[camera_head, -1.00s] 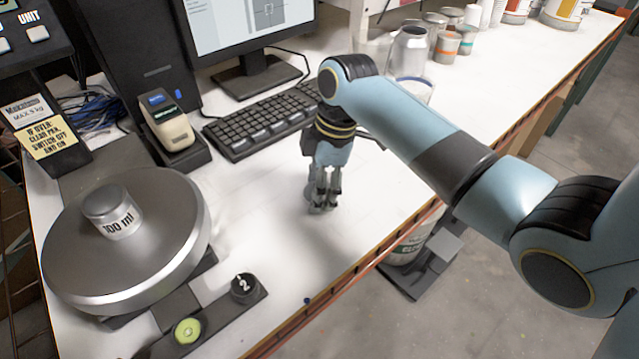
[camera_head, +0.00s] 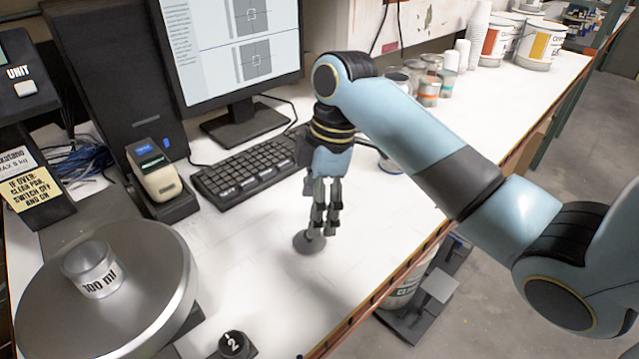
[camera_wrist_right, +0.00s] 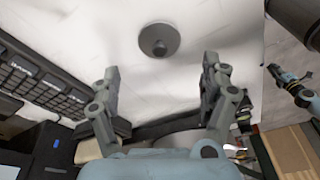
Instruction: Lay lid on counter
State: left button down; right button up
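The lid (camera_head: 309,241) is a small grey round disc. It lies flat on the white counter (camera_head: 265,290), and in the right wrist view the lid (camera_wrist_right: 159,42) shows its dark knob facing up. My right gripper (camera_head: 325,232) points down just above the lid. In the right wrist view its two fingers (camera_wrist_right: 163,72) are spread, with nothing between them; they look clear of the lid. The grey cup marked 100 ml (camera_head: 93,268) stands on the round metal pan (camera_head: 150,310) at left.
A keyboard (camera_head: 245,175), a monitor (camera_head: 230,45) and a label device (camera_head: 155,170) stand behind and left of the lid. A black knob marked 2 (camera_head: 233,344) sits near the front. Cans (camera_head: 428,90) stand at the back right. Counter around the lid is clear.

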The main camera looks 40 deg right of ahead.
jog(key=r, duration=0.2)
jog(key=d+r, duration=0.1)
jog(key=r, duration=0.2)
jog(key=shift+s+r, duration=0.1)
dwell(0.4)
